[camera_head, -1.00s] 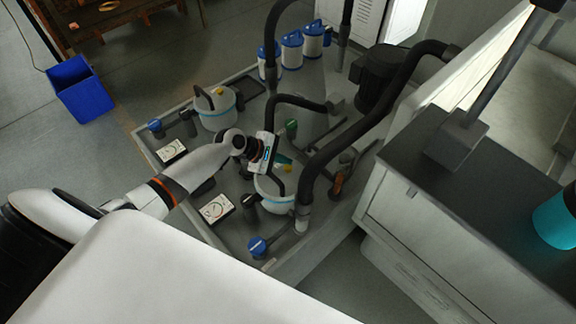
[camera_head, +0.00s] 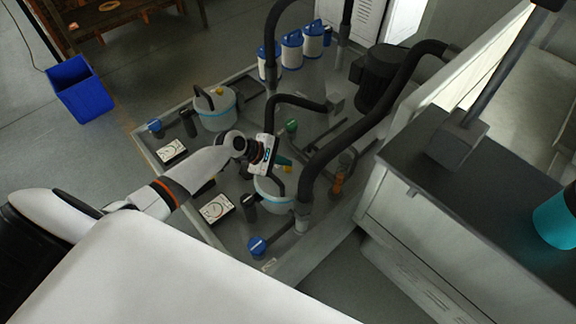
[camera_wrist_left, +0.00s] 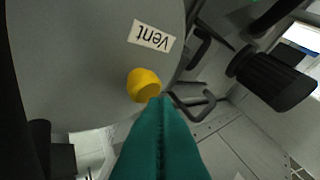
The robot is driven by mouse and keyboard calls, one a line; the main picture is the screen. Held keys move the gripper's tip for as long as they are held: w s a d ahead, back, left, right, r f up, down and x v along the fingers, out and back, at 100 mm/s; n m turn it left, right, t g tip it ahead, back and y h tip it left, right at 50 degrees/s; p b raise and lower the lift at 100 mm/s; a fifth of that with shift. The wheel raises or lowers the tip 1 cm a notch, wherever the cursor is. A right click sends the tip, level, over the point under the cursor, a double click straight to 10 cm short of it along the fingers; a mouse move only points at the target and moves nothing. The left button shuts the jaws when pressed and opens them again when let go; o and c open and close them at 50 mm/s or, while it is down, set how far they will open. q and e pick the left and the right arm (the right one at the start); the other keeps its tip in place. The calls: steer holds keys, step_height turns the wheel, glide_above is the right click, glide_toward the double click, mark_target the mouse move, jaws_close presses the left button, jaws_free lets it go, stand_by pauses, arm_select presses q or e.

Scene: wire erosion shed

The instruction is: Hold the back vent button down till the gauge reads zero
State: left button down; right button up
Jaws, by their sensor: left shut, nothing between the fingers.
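My left gripper (camera_head: 284,160) is shut and empty, with its teal fingers over the nearer white canister (camera_head: 272,203). In the left wrist view the fingertips (camera_wrist_left: 160,102) are right beside a yellow button (camera_wrist_left: 143,85), at its lower edge; I cannot tell whether they touch. A "Vent" label (camera_wrist_left: 151,37) is on the grey lid by this button. A farther white canister (camera_head: 214,117) has its own yellow button (camera_head: 219,91), with no gripper near it. Two white dial gauges, one farther (camera_head: 172,151) and one nearer (camera_head: 216,208), are too small to read. My right gripper is out of view.
Black hoses (camera_head: 372,125) arch close to the right of the gripper. Blue-handled valves, one nearer (camera_head: 257,246) and one farther (camera_head: 155,126), stand at the bench edge. Several blue-capped filters (camera_head: 292,50) stand at the back. A blue bin (camera_head: 80,90) is on the floor.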

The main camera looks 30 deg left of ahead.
arm_select(q)
steer(key=shift+f, duration=0.45)
stand_by(0.4)
steer(key=shift+s+d+f+b, duration=0.2)
steer(key=shift+s+f+b, duration=0.2)
steer(key=shift+f, duration=0.15)
stand_by(1.4)
stand_by(1.1)
steer(key=shift+w+r+p, duration=0.3)
steer(key=shift+r+p, duration=0.45)
steer(key=shift+p, duration=0.2)
steer(key=shift+w+r, duration=0.1)
steer(key=shift+r, duration=0.15)
steer(key=shift+a, duration=0.1)
steer(key=shift+r, duration=0.1)
